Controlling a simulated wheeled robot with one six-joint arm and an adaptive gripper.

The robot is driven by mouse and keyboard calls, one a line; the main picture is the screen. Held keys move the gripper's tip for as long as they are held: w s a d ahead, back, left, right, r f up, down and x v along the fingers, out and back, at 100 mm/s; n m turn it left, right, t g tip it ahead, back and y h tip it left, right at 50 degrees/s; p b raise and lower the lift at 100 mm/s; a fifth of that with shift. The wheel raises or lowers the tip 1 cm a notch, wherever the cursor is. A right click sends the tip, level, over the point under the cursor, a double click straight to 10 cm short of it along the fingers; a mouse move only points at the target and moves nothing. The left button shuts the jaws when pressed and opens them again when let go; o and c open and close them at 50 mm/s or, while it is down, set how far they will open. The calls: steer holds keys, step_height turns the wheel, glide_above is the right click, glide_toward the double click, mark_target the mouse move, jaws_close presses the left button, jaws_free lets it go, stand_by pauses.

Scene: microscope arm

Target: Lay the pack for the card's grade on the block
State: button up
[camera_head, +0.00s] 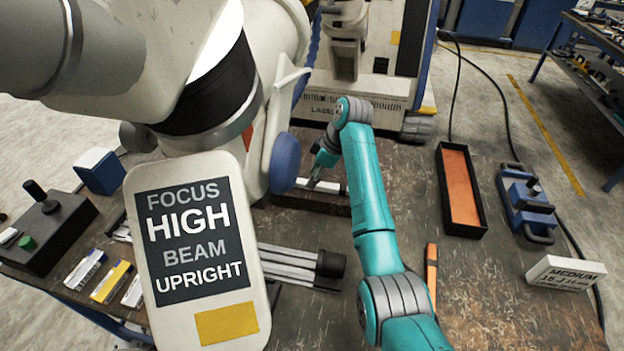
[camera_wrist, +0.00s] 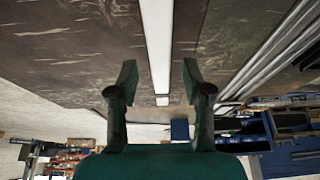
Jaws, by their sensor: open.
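A white card (camera_head: 565,273) at the right reads MEDIUM, with smaller lettering below that I cannot read surely. Three small packs lie at the left: one white and blue (camera_head: 87,268), one white and yellow (camera_head: 111,281), and one mostly white (camera_head: 133,292), partly behind the sign. My gripper (camera_head: 316,180) is at the centre, over a low dark brown block (camera_head: 310,199) near a pale strip. In the wrist view my gripper (camera_wrist: 160,88) is open, its fingers on either side of a long white strip (camera_wrist: 157,45). I cannot tell whether they touch it.
A large sign (camera_head: 197,240) reading FOCUS HIGH BEAM UPRIGHT blocks the left foreground. A white machine (camera_head: 360,95) stands behind.

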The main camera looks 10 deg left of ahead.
steer(key=v, duration=1)
